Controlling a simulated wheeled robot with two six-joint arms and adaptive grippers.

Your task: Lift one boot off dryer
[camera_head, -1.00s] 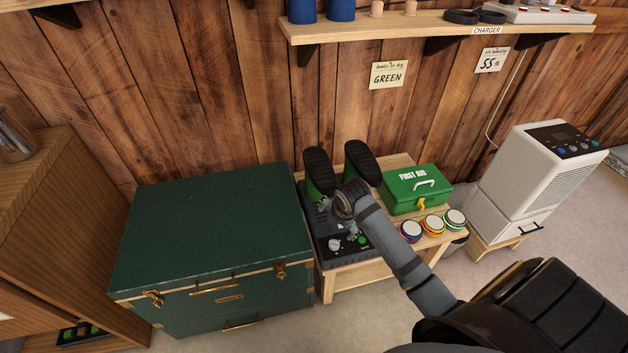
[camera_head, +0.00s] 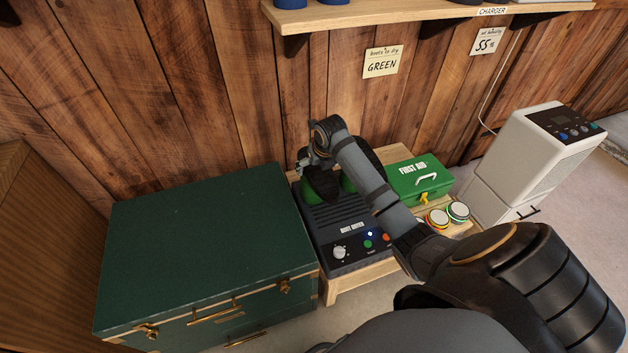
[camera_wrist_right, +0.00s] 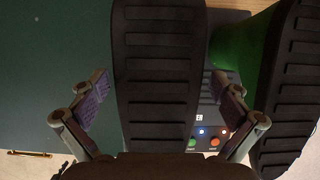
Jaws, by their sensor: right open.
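Two green boots with black soles stand upside down on the black boot dryer (camera_head: 340,222). The left boot (camera_head: 322,186) is partly covered by my right gripper and arm in the head view. The right boot (camera_head: 368,162) is partly behind my arm. My right gripper (camera_head: 308,163) is open at the left boot. In the right wrist view, the left boot's ridged sole (camera_wrist_right: 160,75) lies between the spread fingers of the right gripper (camera_wrist_right: 163,100), with gaps on both sides. The right boot's sole (camera_wrist_right: 290,90) is close to the right finger. My left gripper is not in view.
A dark green trunk (camera_head: 205,245) stands left of the dryer's wooden bench. A green first aid box (camera_head: 418,180) and round tins (camera_head: 448,214) are on the bench to the right. A wall shelf (camera_head: 400,15) is above. A white dehumidifier (camera_head: 540,150) stands far right.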

